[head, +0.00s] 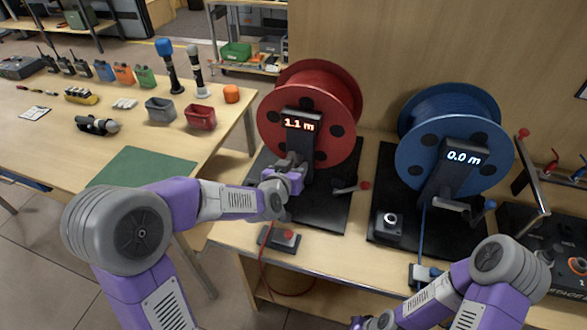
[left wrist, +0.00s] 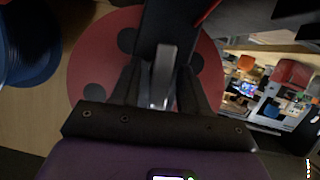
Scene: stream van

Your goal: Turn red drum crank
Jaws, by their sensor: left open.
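The red drum (head: 326,83) stands upright on a black base mat (head: 327,213), with a dark post reading "1.1 m" (head: 299,126) in front. A crank arm (head: 345,188) with a red knob (head: 365,185) sticks out low at its right. My left gripper (head: 292,162) is at the lower part of the post, left of that knob. In the left wrist view its open fingers (left wrist: 163,88) stand either side of a grey metal bar (left wrist: 165,65); I cannot tell whether they touch it. My right arm is at lower right; its fingers are not clearly visible.
A blue drum (head: 450,110) reading "0.0 m" stands to the right. A red-button box (head: 279,238) with a red cable sits at the bench's front edge. Left, a table (head: 75,160) holds radios, bins and microphones. A metal handle (head: 533,175) rises at far right.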

